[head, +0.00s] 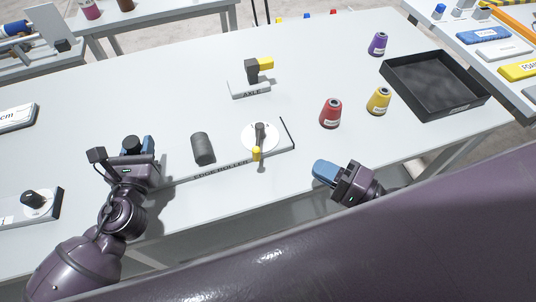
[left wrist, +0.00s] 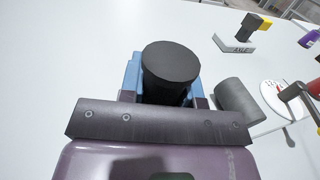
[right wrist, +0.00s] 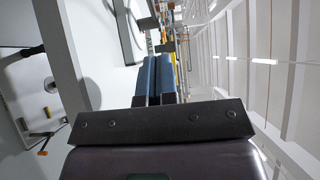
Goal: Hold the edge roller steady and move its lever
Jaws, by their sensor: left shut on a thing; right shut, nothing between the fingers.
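The edge roller (head: 222,165) lies along the table's near edge, with a dark grey cylinder (head: 203,148) and a white round dial at its right part. Its lever (head: 260,135) sits on the dial, with a yellow knob (head: 256,153) toward me. My left gripper (head: 136,150) is shut on a black upright cylinder (left wrist: 172,65) at the roller's left end. The cylinder's lower part is hidden by the fingers. My right gripper (head: 325,172) is shut and empty, right of the lever and apart from it, at the table's near edge. Its blue fingers touch each other in the right wrist view (right wrist: 157,78).
Behind the roller stands the axle block (head: 250,88) with a yellow-tipped part. To the right are a red spool (head: 331,113), a yellow spool (head: 379,101), a purple spool (head: 377,44) and a black tray (head: 385,80). A unit with a black knob (head: 34,199) is at left.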

